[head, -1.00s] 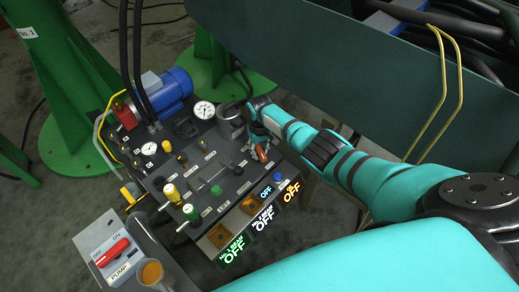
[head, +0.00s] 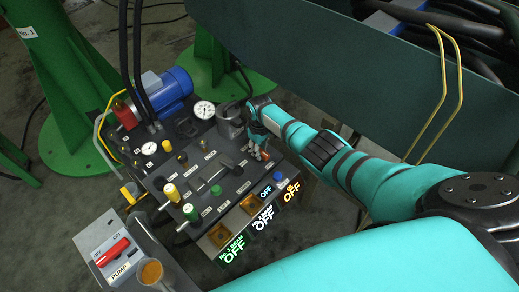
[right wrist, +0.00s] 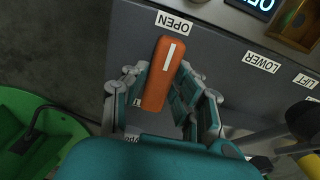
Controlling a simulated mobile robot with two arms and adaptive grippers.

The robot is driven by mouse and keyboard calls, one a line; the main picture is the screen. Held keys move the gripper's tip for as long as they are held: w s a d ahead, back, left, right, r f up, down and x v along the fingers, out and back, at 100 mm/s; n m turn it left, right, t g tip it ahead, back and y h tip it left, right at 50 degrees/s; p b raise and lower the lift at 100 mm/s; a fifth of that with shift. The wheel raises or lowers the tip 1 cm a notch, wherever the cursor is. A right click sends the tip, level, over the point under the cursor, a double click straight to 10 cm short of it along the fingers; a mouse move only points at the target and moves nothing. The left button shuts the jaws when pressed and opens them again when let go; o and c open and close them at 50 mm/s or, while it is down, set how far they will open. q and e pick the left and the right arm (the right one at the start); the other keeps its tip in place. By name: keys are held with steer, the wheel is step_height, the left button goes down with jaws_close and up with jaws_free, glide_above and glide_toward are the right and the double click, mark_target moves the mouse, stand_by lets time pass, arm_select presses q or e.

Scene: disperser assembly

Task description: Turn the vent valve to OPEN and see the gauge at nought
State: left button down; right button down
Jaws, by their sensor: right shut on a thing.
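The vent valve handle (right wrist: 165,75) is an orange lever with a white stripe, in the right wrist view. Its far end points to the OPEN label (right wrist: 174,24). My right gripper (right wrist: 161,88) has its fingers on both sides of the handle and is shut on it. In the head view my right gripper (head: 258,148) is at the panel's right edge and mostly covers the handle (head: 269,155). A larger white gauge (head: 204,109) and a smaller one (head: 149,148) face up on the panel; their needles are too small to read. My left gripper is out of view.
The dark panel (head: 207,172) carries several levers and knobs, including a yellow (head: 171,191) and a green one (head: 190,211). Lit OFF displays (head: 262,217) line its front. A pump switch box (head: 110,255) stands at front left. A blue motor (head: 172,90) is behind.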

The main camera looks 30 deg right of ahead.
steer(key=c, duration=1.1)
jaws_free()
step_height(320, 180, up, 12)
